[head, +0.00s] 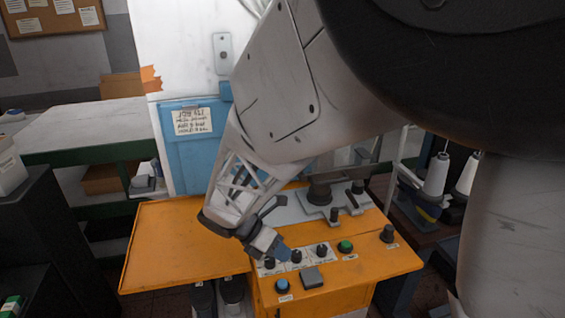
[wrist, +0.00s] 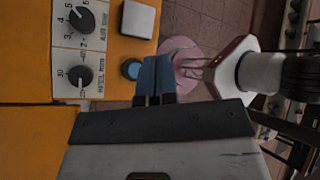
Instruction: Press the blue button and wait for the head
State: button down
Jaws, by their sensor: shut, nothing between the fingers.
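The blue button (head: 282,286) is a small round cap near the front edge of the orange console (head: 180,240). It also shows in the wrist view (wrist: 131,68), partly covered by my fingers. My gripper (head: 283,254) has blue fingertips and is shut and empty, over the row of dark knobs, behind the button in the head view. In the wrist view my shut fingers (wrist: 154,76) overlap the button's right side. I cannot tell whether they touch it. A dark cylindrical part (head: 319,192) stands on a grey plate at the console's back; I cannot tell whether it is the head.
Close by are black knobs (head: 321,250), a grey square button (head: 312,277), a green button (head: 345,246) and another dark knob (head: 389,234). White thread cones (head: 437,174) stand at right. The orange left wing of the console is bare.

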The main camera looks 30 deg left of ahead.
aim_at(282, 281)
jog(key=shift+f, duration=3.5)
jog(key=shift+f, duration=0.9)
dwell(0.5)
jog(key=shift+r, duration=0.1)
dwell(0.3)
jog(key=shift+r, duration=0.9)
jog(key=shift+a+r, duration=0.1)
jog(key=shift+r, duration=2.6)
